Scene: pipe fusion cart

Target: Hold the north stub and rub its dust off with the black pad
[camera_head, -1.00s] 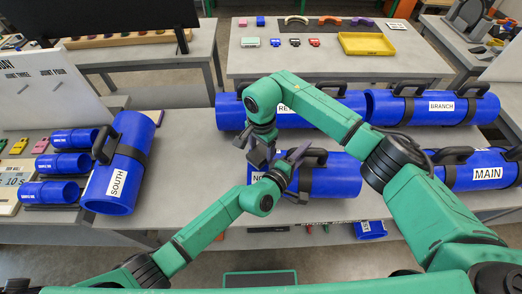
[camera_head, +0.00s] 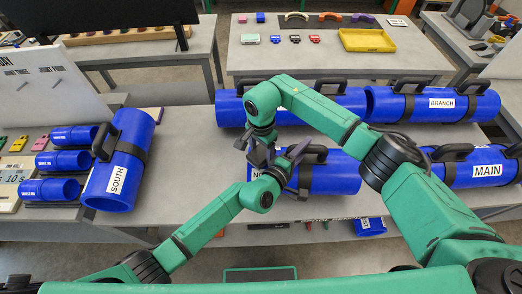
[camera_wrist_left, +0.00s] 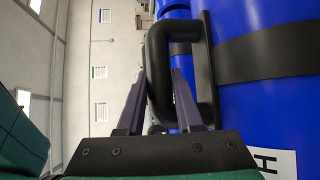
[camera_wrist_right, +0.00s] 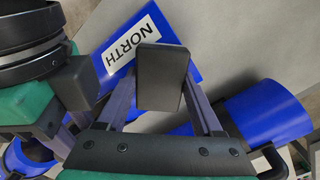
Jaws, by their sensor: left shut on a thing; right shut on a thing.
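The north stub is a blue pipe (camera_head: 338,176) with a black strap and black handle, lying on the near middle of the bench. Its NORTH label shows in the right wrist view (camera_wrist_right: 126,46). My left gripper (camera_head: 296,157) is shut on the stub's handle; in the left wrist view the black handle (camera_wrist_left: 177,38) passes between its fingers. My right gripper (camera_head: 259,155) is shut on the black pad (camera_wrist_right: 161,75), held close to the labelled end of the stub. Whether the pad touches the pipe cannot be told. The arms hide part of the stub, and no dust can be made out.
The branch pipe (camera_head: 451,91) lies behind and the main pipe (camera_head: 471,181) to the right.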

